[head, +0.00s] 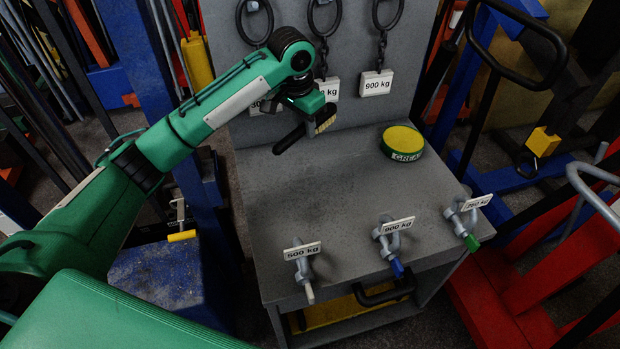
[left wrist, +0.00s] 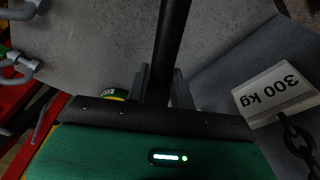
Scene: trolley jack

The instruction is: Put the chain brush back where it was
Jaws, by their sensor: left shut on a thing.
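The chain brush has a black handle (head: 289,140) and a pale bristled part (head: 326,117). My left gripper (head: 311,125) is shut on it and holds it above the back left part of the grey bench top (head: 300,195), near the upright back panel. In the left wrist view the dark handle (left wrist: 172,40) runs up between the fingers of my left gripper (left wrist: 160,85). The gripper and wrist hide part of the brush in the head view. My right gripper is not in view.
A yellow-topped green grease tin (head: 402,140) stands at the bench's back right. Labelled shackles (head: 390,240) line the front edge. Chains (head: 381,45) with weight tags hang on the back panel (head: 410,85). The middle of the bench is clear. A red jack (head: 510,290) stands at right.

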